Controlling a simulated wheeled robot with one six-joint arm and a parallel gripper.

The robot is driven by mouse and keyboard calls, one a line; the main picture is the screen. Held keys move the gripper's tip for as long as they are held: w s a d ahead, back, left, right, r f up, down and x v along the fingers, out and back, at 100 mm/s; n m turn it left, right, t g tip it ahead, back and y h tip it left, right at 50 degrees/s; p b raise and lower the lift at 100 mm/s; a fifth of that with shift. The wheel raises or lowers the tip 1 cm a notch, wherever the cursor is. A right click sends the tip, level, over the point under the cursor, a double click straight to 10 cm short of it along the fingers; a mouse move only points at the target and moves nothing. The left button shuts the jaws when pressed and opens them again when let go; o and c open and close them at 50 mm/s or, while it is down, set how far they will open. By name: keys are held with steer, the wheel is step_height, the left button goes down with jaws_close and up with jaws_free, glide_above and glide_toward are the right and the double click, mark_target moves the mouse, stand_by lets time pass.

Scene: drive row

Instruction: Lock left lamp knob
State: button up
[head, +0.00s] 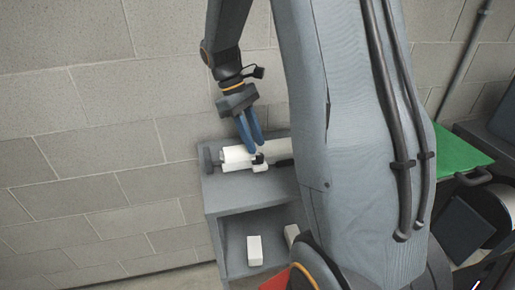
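My gripper (254,149) has two blue fingers that point down over the top of a grey cabinet (253,195). The fingers look close together, but I cannot tell whether they are open or shut. Just below the fingertips lies a white cylinder-like body (233,155) with a dark end at its left, possibly the lamp. A small black and white part (260,162) sits at its right, close to the fingertips. It may be the knob, but it is too small to tell its setting. I cannot tell whether the fingers touch it. My arm hides the cabinet's right side.
A block wall (90,130) is close behind. A green panel (462,150) and dark equipment (470,230) are at the right.

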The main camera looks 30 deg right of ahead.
mark_target(260, 154)
steer(key=shift+p+x, duration=0.3)
steer(key=shift+x, duration=1.45)
jaws_close()
